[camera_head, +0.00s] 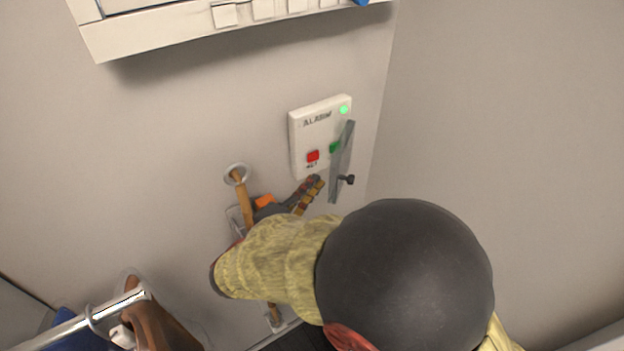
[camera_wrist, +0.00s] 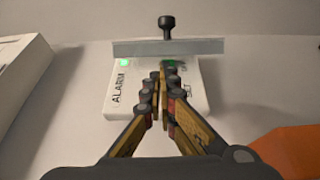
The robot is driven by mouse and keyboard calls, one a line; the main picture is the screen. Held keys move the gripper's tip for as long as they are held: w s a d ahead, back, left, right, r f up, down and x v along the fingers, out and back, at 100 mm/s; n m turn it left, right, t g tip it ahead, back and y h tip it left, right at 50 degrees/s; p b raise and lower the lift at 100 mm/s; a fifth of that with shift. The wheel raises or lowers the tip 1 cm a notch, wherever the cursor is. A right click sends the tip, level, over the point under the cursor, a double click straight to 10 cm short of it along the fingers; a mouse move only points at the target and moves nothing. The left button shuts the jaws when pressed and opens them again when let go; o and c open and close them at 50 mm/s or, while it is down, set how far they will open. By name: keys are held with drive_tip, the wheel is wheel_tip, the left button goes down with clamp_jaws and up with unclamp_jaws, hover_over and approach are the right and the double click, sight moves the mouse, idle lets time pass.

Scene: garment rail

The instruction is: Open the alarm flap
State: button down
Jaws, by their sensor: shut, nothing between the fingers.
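The white alarm box (camera_head: 309,130) is on the wall, with a lit green lamp, a red button (camera_head: 313,156) and a green button (camera_head: 334,147). Its clear grey flap (camera_head: 342,165) stands out from the box's right side, swung away from the face, and the buttons are uncovered. A black knob (camera_head: 347,180) is on the flap. My gripper (camera_head: 317,183) is shut and empty, just below the box and left of the flap. In the wrist view my fingertips (camera_wrist: 160,75) overlap the box face and hide the buttons partly; the flap (camera_wrist: 190,48) and knob (camera_wrist: 167,24) are beyond them.
A white panel unit (camera_head: 180,28) is above on the wall. A brown pipe (camera_head: 243,200) and an orange item (camera_head: 265,201) are left of my gripper. A metal rail (camera_head: 70,330) with a brown hanger (camera_head: 155,318) is at lower left. The right wall is bare.

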drive_tip(key=p+x, duration=0.1)
drive_tip(key=x, duration=0.6)
drive_tip(key=shift+p, duration=0.3)
drive_tip(key=shift+w+d+f+b, duration=0.1)
drive_tip(key=shift+b, duration=0.2)
